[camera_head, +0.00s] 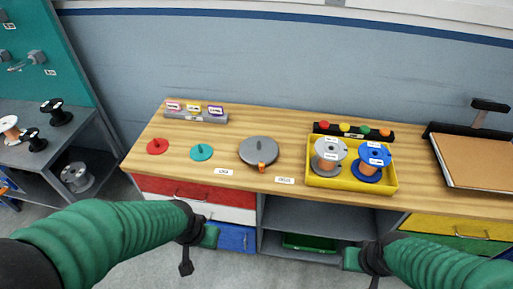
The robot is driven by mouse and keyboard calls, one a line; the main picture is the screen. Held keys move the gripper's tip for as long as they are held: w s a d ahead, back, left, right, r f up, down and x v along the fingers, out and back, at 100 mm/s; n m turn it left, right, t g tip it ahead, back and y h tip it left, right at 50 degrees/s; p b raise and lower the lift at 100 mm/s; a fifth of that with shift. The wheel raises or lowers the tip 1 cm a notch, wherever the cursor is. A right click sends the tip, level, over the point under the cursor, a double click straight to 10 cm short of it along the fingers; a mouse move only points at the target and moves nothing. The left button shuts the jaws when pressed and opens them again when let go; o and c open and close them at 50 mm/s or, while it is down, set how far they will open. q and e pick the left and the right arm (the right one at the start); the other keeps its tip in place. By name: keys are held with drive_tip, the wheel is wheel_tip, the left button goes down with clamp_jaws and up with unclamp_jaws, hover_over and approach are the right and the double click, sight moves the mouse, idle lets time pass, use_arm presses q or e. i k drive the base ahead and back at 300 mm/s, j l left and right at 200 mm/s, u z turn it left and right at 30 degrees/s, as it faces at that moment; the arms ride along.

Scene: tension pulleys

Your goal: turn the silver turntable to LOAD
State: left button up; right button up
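The silver turntable (258,150) is a grey disc with a raised centre, lying on the wooden worktop. An orange piece (262,168) sticks out at its front edge, between two small white labels. The left label (224,172) lies front-left of the disc, and the right label (285,180) lies front-right; their lettering is too small to read surely. My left gripper (199,248) is in front of the bench, below the worktop edge and left of the turntable, touching nothing visible. My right gripper (363,262) is lower and to the right, also away from the turntable.
A red disc (157,146) and a teal disc (201,152) lie left of the turntable. A yellow tray (325,182) with two spools stands to its right. A grey block with labelled tags (196,117) stands behind. The worktop front edge (300,191) lies between my arms and the turntable.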

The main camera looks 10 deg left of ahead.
sight(259, 150)
drive_tip(key=i+l, duration=0.1)
drive_tip(key=i, duration=0.4)
drive_tip(key=i+l, duration=0.15)
drive_tip(key=i, duration=0.35)
drive_tip(key=j+u, duration=0.05)
